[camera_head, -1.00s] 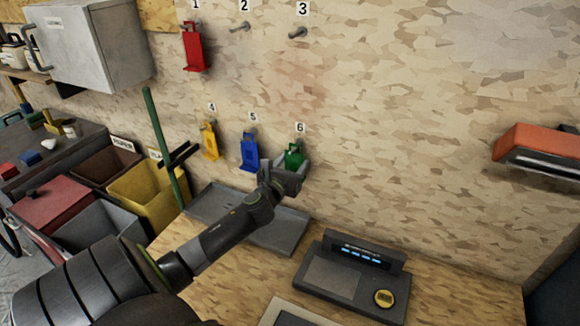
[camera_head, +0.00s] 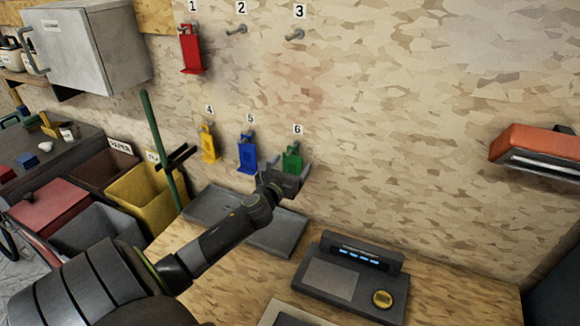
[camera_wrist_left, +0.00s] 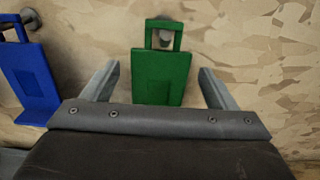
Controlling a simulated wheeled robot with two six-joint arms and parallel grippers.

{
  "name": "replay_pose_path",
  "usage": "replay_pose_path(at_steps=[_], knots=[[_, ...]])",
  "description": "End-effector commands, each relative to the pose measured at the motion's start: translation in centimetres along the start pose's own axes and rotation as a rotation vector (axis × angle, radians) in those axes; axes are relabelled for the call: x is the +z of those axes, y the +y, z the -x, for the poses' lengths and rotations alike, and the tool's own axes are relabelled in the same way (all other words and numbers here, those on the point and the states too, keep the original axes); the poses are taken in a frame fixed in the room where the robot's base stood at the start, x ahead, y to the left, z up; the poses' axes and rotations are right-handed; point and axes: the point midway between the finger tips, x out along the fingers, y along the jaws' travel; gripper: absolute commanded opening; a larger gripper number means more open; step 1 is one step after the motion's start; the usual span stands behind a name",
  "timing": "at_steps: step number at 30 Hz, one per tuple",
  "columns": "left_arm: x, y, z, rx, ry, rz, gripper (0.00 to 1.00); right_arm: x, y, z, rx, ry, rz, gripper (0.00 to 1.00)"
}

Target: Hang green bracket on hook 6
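The green bracket (camera_head: 292,160) hangs upright on the wall directly under the label 6. In the left wrist view the green bracket (camera_wrist_left: 160,75) shows its square top loop around the end of a grey hook (camera_wrist_left: 166,38). My left gripper (camera_head: 284,172) is just in front of and below it. In the left wrist view the two fingers (camera_wrist_left: 158,80) stand wide apart, one on each side of the bracket, with gaps on both sides. The bracket's lower end is hidden behind the gripper's body. My right gripper is not in view.
A blue bracket (camera_head: 247,155) hangs close to the left under label 5, a yellow one (camera_head: 208,146) under 4, a red one (camera_head: 191,52) under 1. Hooks 2 (camera_head: 237,29) and 3 (camera_head: 295,34) are bare. A grey tray (camera_head: 209,203) and a console (camera_head: 350,275) are below.

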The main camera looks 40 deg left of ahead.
Motion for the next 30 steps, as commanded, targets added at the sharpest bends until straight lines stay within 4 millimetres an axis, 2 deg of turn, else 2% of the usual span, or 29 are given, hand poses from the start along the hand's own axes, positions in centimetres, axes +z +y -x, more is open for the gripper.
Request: replay_pose_path(at_steps=[8,13,20,30], knots=[[-0.2,0.1,0.1,0.001,0.003,0.0,0.8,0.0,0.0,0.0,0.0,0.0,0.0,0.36],[-0.3,0.1,1.5,0.001,0.003,-0.001,0.8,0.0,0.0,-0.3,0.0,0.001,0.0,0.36],[-0.3,0.1,5.6,0.0,0.003,0.0,0.8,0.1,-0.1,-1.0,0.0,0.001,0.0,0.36],[-0.4,0.0,12.5,-0.001,0.003,-0.001,0.8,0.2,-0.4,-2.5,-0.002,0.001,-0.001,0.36]])
